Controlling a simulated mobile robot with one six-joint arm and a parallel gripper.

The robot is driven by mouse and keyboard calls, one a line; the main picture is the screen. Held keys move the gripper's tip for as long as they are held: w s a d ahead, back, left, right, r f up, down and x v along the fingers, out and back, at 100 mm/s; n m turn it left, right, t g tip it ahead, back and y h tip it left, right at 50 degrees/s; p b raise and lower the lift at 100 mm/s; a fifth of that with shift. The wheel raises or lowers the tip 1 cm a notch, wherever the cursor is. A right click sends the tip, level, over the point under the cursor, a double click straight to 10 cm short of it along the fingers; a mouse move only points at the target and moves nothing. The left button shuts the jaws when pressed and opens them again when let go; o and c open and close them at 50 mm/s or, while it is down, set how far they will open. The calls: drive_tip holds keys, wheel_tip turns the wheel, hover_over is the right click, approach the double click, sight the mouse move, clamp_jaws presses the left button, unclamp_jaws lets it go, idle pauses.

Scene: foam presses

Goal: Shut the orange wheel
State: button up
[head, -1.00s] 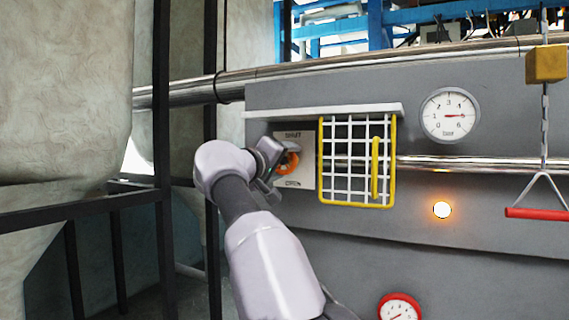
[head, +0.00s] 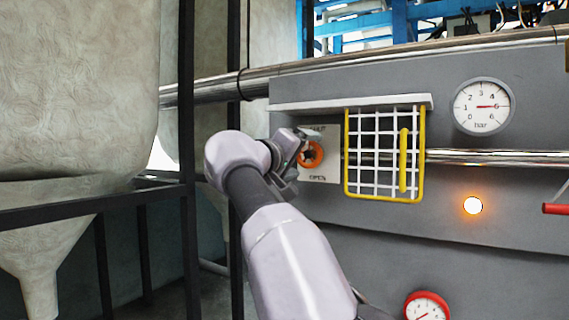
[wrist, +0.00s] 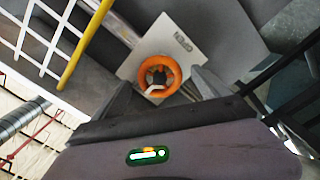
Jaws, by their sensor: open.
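The orange wheel (head: 311,154) sits on a pale plate (head: 330,172) on the grey panel, with lettering above and below it, the lower word reading OPEN. In the wrist view the orange wheel (wrist: 158,75) shows as a ring on the plate (wrist: 191,47), seen turned around, with a pale pointer at its lower left. My gripper (head: 303,158) is at the wheel's left in the head view, open. In the wrist view its two fingers (wrist: 160,92) stand either side of the wheel's near edge; I cannot tell whether they touch it. Nothing is held.
A yellow-framed white grid guard (head: 384,196) stands just right of the plate, under a pale ledge (head: 350,103). A pressure gauge (head: 483,106) and a lit orange lamp (head: 473,205) are further right. Dark frame posts (head: 187,120) stand left of my arm.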

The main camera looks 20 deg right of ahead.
drive_tip(key=b+v, duration=0.2)
drive_tip(key=v, duration=1.2)
